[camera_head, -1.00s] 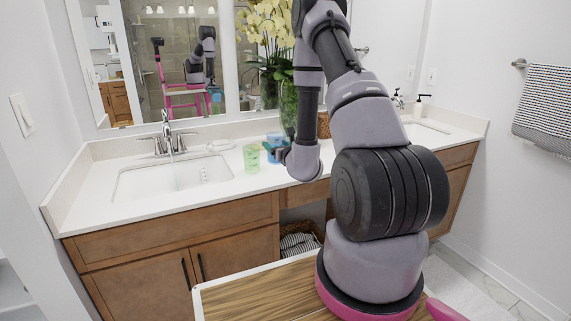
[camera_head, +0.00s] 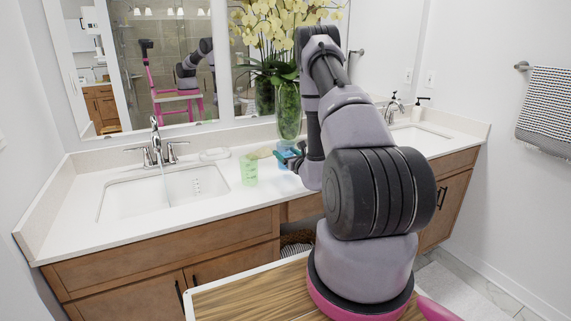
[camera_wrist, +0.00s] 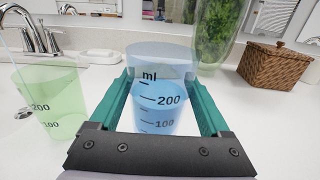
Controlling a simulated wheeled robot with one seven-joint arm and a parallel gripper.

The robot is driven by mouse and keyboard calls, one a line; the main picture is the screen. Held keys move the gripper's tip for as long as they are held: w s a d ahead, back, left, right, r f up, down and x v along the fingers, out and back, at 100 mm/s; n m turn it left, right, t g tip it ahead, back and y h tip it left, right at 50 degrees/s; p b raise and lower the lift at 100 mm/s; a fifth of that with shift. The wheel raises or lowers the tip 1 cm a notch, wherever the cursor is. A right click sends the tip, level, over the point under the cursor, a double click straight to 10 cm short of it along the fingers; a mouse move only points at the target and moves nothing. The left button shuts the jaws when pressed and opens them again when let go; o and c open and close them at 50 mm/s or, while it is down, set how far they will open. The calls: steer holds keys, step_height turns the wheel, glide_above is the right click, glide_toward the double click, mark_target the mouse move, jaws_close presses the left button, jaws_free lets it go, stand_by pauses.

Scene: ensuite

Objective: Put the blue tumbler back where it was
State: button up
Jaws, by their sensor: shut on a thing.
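The blue tumbler (camera_head: 285,156) is clear with black volume marks. My gripper (camera_head: 292,158) is shut on it, above or at the white counter. In the wrist view the teal fingers of my gripper (camera_wrist: 160,80) flank the upright blue tumbler (camera_wrist: 158,108). Its lower end is hidden behind the gripper's dark bar, so I cannot tell whether it touches the counter. A similar green tumbler (camera_head: 249,170) stands to its left, and it also shows at the left of the wrist view (camera_wrist: 50,98).
The sink (camera_head: 165,192) is left of the green tumbler. A soap dish (camera_head: 214,155) lies behind. A glass vase (camera_head: 288,110) with flowers stands behind my gripper. A wicker box (camera_wrist: 273,67) is at right in the wrist view. Free counter shows right of the blue tumbler.

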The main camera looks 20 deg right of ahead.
steer(key=shift+f, duration=1.9)
steer(key=shift+f, duration=0.15)
steer(key=o, duration=1.3)
steer(key=shift+o, duration=0.2)
